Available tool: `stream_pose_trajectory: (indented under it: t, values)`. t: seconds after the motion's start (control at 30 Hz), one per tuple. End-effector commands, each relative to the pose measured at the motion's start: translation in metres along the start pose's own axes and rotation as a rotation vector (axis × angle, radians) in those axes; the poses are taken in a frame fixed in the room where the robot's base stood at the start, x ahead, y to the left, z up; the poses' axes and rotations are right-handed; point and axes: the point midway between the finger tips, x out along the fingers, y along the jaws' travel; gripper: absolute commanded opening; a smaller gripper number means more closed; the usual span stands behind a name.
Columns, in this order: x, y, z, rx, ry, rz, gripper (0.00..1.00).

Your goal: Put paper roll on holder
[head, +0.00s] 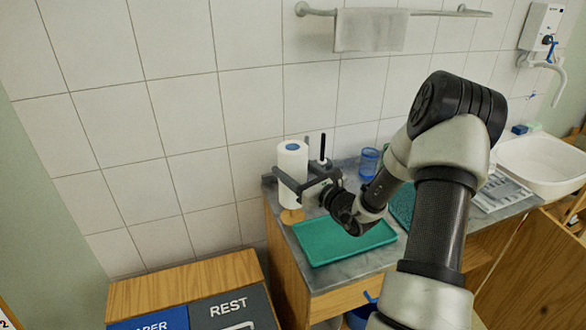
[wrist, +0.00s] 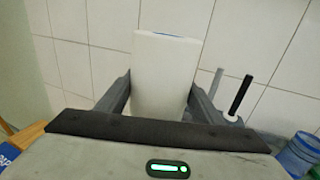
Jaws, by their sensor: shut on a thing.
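The white paper roll (head: 291,170) with a blue core end stands upright near the counter's back left in the head view. My gripper (head: 303,188) is shut on it from the right side. In the wrist view the roll (wrist: 168,75) is upright between the two fingers (wrist: 160,100). A round wooden disc (head: 291,216), perhaps the holder's base, shows just under the roll. I cannot tell whether the roll touches it; any post there is hidden. A black-tipped upright rod (head: 322,146) stands behind the gripper; it also shows in the wrist view (wrist: 239,96).
A green tray (head: 340,244) lies on the grey counter in front of the roll. A blue cup (head: 369,162) stands to the right, near the tiled wall. A white sink (head: 540,165) is at far right. Bins (head: 232,305) stand below left.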

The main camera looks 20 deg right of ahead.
Motion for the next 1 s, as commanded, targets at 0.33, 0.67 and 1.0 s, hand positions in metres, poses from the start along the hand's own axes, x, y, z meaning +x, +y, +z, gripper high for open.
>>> stream_pose_trajectory:
  t: [0.33,0.67,1.0]
  values:
    - [0.000,0.000,-0.003,0.000,-0.001,0.000,0.36]
    - [0.000,0.000,-0.014,0.000,-0.001,0.000,0.36]
    - [0.000,0.000,-0.026,0.000,-0.001,0.000,0.36]
